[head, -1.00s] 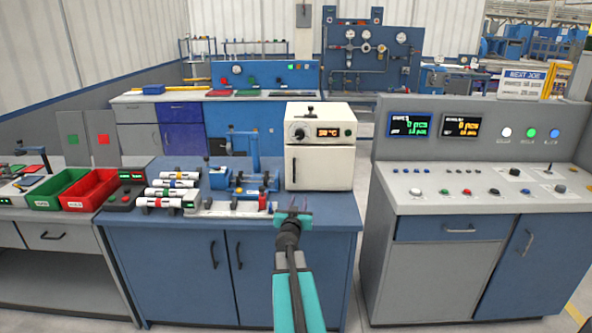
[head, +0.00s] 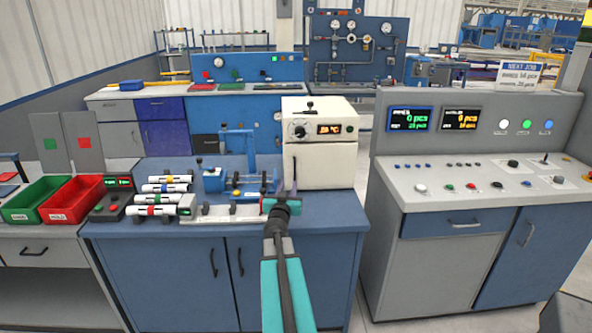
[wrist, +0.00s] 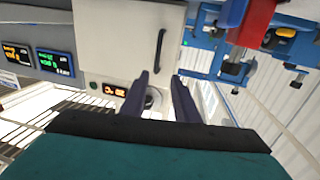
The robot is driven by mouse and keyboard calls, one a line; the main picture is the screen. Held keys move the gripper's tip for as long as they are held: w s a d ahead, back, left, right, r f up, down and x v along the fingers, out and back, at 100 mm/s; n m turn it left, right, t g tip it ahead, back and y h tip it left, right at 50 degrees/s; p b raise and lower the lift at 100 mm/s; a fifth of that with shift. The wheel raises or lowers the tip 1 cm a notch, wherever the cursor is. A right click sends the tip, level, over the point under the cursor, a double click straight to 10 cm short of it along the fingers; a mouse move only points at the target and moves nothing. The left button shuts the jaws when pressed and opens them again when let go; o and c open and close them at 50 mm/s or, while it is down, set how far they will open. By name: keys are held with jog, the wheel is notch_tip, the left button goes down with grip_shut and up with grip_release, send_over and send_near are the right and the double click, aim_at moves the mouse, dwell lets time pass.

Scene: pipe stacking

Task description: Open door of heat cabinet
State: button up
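In the wrist view the cabinet is upside down, and the door (wrist: 112,40) shows a dark bar handle (wrist: 160,50). My gripper (head: 293,180) is in front of the door's left side in the head view. In the wrist view my gripper (wrist: 160,75) has two dark fingers apart, with nothing between them and the handle just beyond the tips. Contact with the handle is not visible.
Several white pipes (head: 163,188) with coloured bands and a blue fixture (head: 238,180) stand left of the cabinet on the bench (head: 165,245). A grey control console (head: 455,185) stands close on the right. Red (head: 72,200) and green bins are at far left.

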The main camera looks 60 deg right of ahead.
aim_at(295, 170)
jog(key=shift+s+d, duration=0.2)
jog(key=shift+d, duration=0.05)
jog(key=shift+x, duration=6.9)
jog(key=shift+s, duration=0.1)
